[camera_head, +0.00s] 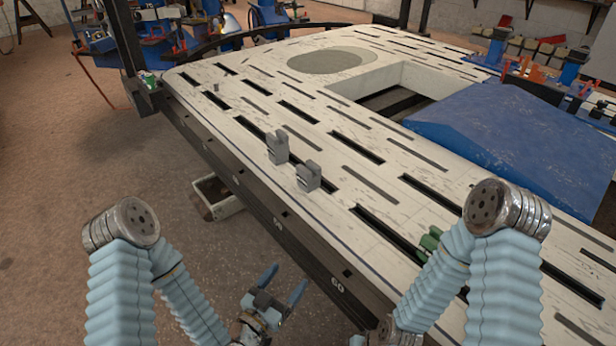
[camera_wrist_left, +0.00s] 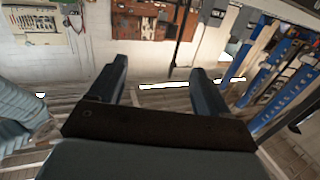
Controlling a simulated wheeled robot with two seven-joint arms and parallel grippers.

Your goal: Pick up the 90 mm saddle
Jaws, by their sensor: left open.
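Two grey notched blocks, saddle-like in shape, stand upright on the pale slotted bench top near its left edge. The farther grey block (camera_head: 277,147) looks slightly taller than the nearer grey block (camera_head: 308,178). I cannot read a size on either, so I cannot tell which is the 90 mm saddle. My left gripper (camera_head: 283,281) is open and empty, out over the floor beside the bench edge and apart from both blocks. Its spread fingers show in the left wrist view (camera_wrist_left: 160,72) with nothing between them. My right arm is at the right, its gripper fingers not visible.
The bench (camera_head: 230,105) has long slots and a rectangular opening. A blue panel (camera_head: 520,130) covers its right part. A green object (camera_head: 430,240) lies partly behind my right arm. A small grey piece (camera_head: 216,88) stands at the far left. A bin (camera_head: 215,195) sits under the bench edge.

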